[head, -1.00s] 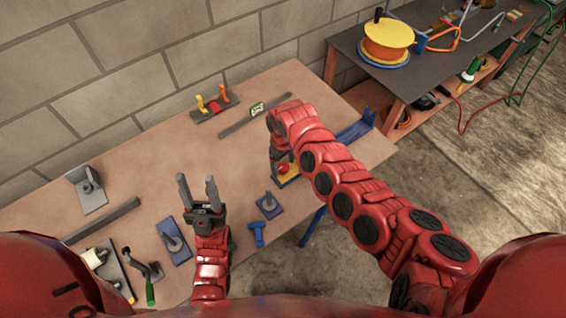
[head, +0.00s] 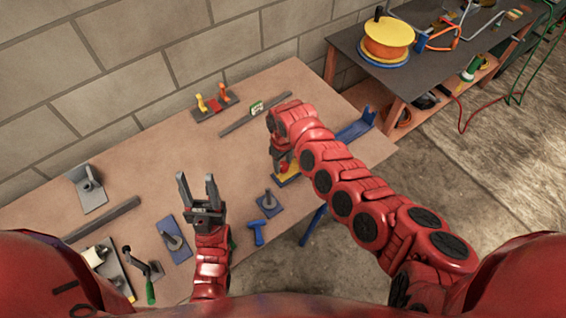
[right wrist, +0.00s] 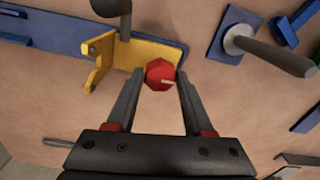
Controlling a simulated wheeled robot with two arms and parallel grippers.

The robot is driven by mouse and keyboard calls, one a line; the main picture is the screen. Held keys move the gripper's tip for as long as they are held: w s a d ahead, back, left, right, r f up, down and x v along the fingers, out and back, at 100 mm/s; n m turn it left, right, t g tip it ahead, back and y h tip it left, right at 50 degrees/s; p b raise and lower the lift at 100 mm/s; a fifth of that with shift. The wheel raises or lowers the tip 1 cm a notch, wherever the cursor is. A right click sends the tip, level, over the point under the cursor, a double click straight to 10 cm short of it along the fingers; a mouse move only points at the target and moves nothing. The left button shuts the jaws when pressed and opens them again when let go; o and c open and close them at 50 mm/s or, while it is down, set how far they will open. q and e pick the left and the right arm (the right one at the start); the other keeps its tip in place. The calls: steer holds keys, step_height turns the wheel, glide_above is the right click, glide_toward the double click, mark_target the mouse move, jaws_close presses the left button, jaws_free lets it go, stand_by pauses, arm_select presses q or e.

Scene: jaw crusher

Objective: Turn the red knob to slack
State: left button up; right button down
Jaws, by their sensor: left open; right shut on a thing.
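The red knob (right wrist: 159,74) sits beside a yellow bracket (right wrist: 130,60) on a blue base rail (right wrist: 75,30). A pale pointer mark on the knob points to the right in the right wrist view. My right gripper (right wrist: 160,78) is shut on the knob, one finger on each side. In the head view my right gripper (head: 282,160) is at the far right part of the bench, and the arm partly hides the knob. My left gripper (head: 197,182) is open and empty above the bench, its fingers pointing to the wall.
The bench (head: 150,175) carries blue plates with grey handles (head: 173,238), a blue T-shaped piece (head: 257,231) and a grey bar (head: 105,218). A dark shelf table (head: 440,55) stands at the right.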

steer(key=shift+n, duration=0.3)
steer(key=shift+d+n, duration=0.15)
steer(key=shift+n, duration=1.15)
steer(key=n+b, duration=0.2)
steer(key=n, duration=0.1)
steer(key=shift+f+n, duration=0.15)
steer(key=shift+n, duration=0.15)
steer(key=n+b, duration=0.1)
steer(key=n, duration=0.1)
steer(key=shift+n, duration=0.4)
steer(key=n+b, duration=0.1)
steer(key=n, duration=0.2)
steer(key=shift+b, duration=0.3)
steer(key=n+b, duration=0.1)
steer(key=n, duration=0.4)
steer(key=shift+n, duration=0.3)
